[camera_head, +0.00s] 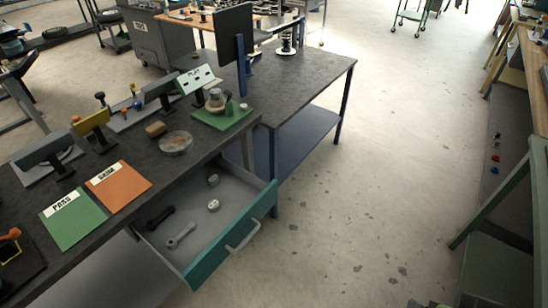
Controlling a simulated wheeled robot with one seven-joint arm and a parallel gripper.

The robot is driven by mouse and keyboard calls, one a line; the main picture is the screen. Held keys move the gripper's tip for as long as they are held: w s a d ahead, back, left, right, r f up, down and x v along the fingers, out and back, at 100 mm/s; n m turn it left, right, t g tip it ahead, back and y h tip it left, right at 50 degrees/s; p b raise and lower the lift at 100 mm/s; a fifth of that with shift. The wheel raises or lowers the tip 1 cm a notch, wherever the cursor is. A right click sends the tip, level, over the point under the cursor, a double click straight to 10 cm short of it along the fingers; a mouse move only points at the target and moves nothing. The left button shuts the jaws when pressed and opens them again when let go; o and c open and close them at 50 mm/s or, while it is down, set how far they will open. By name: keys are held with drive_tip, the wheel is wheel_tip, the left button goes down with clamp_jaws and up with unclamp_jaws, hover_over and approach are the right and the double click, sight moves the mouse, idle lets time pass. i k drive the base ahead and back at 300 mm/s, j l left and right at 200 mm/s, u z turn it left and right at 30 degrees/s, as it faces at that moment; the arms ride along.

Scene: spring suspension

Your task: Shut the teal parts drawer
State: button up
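The teal parts drawer (212,256) is pulled well out from under the dark workbench top. Its teal front panel carries a pale bar handle (243,236) and faces the open floor. Inside the grey drawer lie a black wrench-like tool (160,217), a grey wrench-like tool (181,236) and two small pale round parts (213,204). My gripper is not in this view.
On the workbench (104,153) are a green PASS mat (74,218), an orange SKIM mat (118,187) and a clear round dish (175,143). A green frame (502,195) stands at the right. The floor (350,200) between is clear.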

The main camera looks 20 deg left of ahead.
sight(244, 199)
drive_tip(key=k+u, duration=0.15)
drive_tip(key=u, duration=1.4)
drive_tip(key=i+j+u, duration=0.15)
drive_tip(key=j+u, duration=0.15)
drive_tip(key=i+j+u, duration=0.35)
drive_tip(key=j+u, duration=0.2)
drive_tip(key=j, duration=0.1)
